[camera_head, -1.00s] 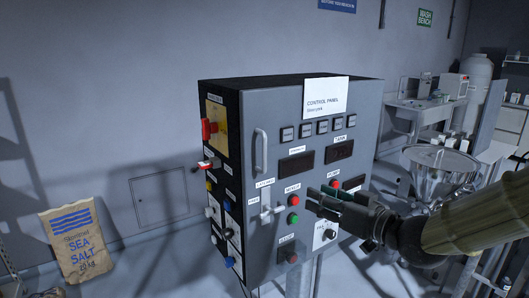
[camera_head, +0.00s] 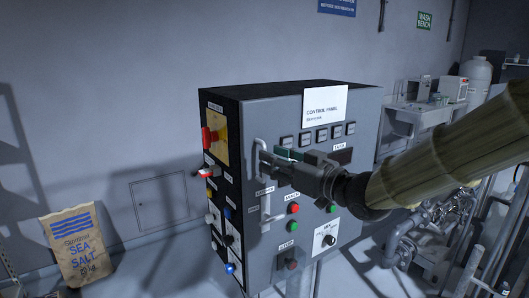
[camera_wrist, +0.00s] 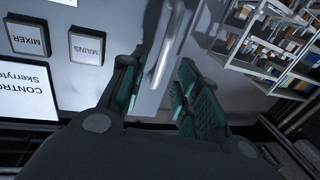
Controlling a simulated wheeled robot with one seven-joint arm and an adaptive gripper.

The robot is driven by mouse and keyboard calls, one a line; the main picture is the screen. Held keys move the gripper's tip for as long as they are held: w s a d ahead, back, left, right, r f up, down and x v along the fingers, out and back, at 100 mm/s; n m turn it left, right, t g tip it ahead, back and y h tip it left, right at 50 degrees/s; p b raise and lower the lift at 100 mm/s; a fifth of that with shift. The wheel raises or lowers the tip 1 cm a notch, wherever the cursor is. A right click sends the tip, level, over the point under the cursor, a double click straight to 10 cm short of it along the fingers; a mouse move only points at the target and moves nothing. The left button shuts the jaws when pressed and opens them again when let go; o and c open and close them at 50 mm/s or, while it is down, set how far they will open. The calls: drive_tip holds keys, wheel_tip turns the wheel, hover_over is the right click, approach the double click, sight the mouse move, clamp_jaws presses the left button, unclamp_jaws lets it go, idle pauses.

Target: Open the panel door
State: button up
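The grey panel door (camera_head: 359,115) is the front of the dark control panel box and looks closed. Its pale vertical bar handle (camera_head: 257,147) is at the door's left edge, partly hidden by my gripper (camera_head: 268,159). In the wrist view, the handle (camera_wrist: 164,55) runs between the two teal-padded fingers of my gripper (camera_wrist: 160,92). The fingers are apart, with a visible gap to the right of the bar; contact on the left is unclear. A pale latch lever (camera_head: 265,212) sits below the handle; its exact setting is unclear.
A red rotary switch (camera_head: 208,137) and several knobs stick out of the box's left side. Push buttons and a paper sign (camera_head: 325,104) are on the door. A sea salt bag (camera_head: 78,245) stands at the left.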

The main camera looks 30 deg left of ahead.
sight(264, 177)
drive_tip(key=shift+w+a+p, duration=0.2)
drive_tip(key=shift+a+p, duration=0.05)
drive_tip(key=shift+a, duration=0.7)
drive_tip(key=shift+w+a+p, duration=0.15)
drive_tip(key=shift+a+p, duration=0.1)
drive_tip(key=shift+a, duration=0.65)
drive_tip(key=shift+c, duration=0.5)
clamp_jaws()
